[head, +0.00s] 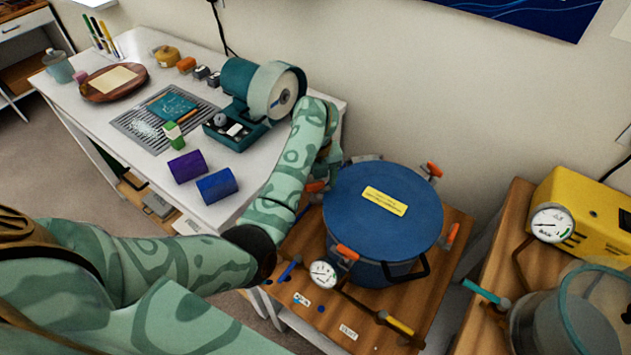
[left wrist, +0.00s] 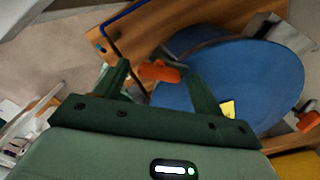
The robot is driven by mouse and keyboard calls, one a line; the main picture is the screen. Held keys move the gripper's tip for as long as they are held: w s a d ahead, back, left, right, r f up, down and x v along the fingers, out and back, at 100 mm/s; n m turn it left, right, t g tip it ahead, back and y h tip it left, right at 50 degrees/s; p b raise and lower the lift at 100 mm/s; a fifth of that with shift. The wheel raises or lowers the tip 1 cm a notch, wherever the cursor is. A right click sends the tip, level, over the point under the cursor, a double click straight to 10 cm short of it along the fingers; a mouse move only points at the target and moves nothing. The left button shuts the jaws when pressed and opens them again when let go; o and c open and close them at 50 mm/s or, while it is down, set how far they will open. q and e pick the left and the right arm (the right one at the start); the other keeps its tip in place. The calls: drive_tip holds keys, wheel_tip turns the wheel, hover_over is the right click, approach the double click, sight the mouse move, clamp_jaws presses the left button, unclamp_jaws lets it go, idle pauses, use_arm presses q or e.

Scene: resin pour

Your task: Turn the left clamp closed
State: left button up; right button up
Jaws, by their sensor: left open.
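A round blue pressure pot (head: 375,240) with a flat lid and a yellow label stands on a wooden-topped stand. Orange-handled clamps sit around its rim. The left clamp's orange handle (head: 315,186) shows at the pot's left edge, partly hidden by my arm. My left gripper (head: 328,168) is beside that edge. In the left wrist view the open fingers (left wrist: 160,76) lie either side of an orange clamp handle (left wrist: 158,71); whether they touch it I cannot tell. The blue lid (left wrist: 235,80) fills the right there. My right gripper is not in view.
A gauge (head: 323,274) and a yellow-handled valve (head: 400,325) sit at the pot's front. A white bench (head: 130,160) with a disc sander (head: 255,100) stands left. A yellow pump (head: 590,215) and a clear-walled vessel (head: 575,315) are right. The wall is close behind.

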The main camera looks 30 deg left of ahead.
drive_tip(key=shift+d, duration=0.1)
use_arm(q)
drive_tip(key=c, duration=1)
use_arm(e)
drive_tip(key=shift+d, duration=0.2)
use_arm(q)
drive_tip(key=shift+r+m, duration=0.1)
drive_tip(key=shift+m, duration=0.2)
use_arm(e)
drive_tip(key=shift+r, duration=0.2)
use_arm(q)
drive_tip(key=m+p, duration=0.2)
drive_tip(key=m, duration=0.1)
drive_tip(key=shift+m+p, duration=0.45)
drive_tip(key=shift+m, duration=0.65)
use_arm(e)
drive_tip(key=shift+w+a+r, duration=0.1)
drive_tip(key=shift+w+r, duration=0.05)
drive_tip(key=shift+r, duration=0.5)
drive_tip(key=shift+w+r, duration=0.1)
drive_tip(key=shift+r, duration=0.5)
use_arm(q)
drive_tip(key=o, duration=1)
